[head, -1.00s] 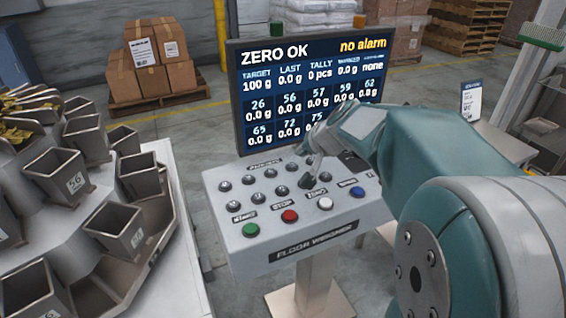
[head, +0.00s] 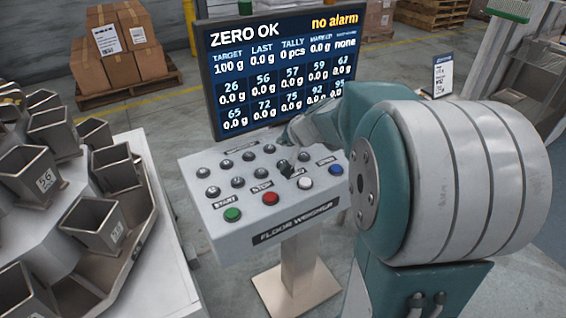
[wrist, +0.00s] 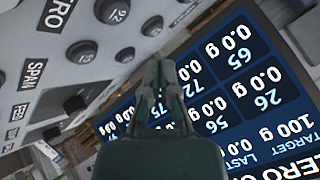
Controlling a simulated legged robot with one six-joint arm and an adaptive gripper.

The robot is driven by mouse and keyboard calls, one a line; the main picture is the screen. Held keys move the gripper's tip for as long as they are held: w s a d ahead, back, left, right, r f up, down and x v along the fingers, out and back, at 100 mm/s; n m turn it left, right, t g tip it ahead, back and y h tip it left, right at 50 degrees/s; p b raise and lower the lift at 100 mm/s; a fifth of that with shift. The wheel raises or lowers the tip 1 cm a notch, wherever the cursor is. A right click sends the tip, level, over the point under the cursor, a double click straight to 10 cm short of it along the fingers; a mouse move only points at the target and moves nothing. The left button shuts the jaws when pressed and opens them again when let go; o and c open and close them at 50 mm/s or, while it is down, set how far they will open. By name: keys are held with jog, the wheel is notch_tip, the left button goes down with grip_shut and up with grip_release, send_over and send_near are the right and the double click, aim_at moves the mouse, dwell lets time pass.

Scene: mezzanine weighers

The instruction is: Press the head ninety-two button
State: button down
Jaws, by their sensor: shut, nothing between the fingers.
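The head ninety-two button (wrist: 115,12) is a dark round button with a pale "92" on it, at the top edge of the wrist view near the ZERO label. It stands on the grey control panel (head: 225,228), among several similar buttons. In the wrist view my gripper (wrist: 158,66) is shut and empty, with its fingertips below and right of the button in the picture; whether they touch anything cannot be told. In the head view my gripper (head: 286,168) is over the right part of the panel's button rows, and hides some of them.
Green (head: 232,214), red (head: 270,198), white (head: 305,183) and blue (head: 335,169) buttons line the panel's front. The display screen (head: 285,75) stands behind, reading ZERO OK and no alarm. The weigher with metal buckets (head: 100,210) is at left.

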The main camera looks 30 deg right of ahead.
aim_at(280, 161)
jog(key=shift+f, duration=2.25)
jog(key=shift+s+f, duration=0.1)
jog(key=shift+f, duration=0.2)
jog(key=shift+f, duration=0.45)
jog(key=shift+r, duration=0.1)
dwell(0.5)
jog(key=shift+r, duration=0.75)
jog(key=shift+r, duration=0.1)
jog(key=shift+r, duration=2.45)
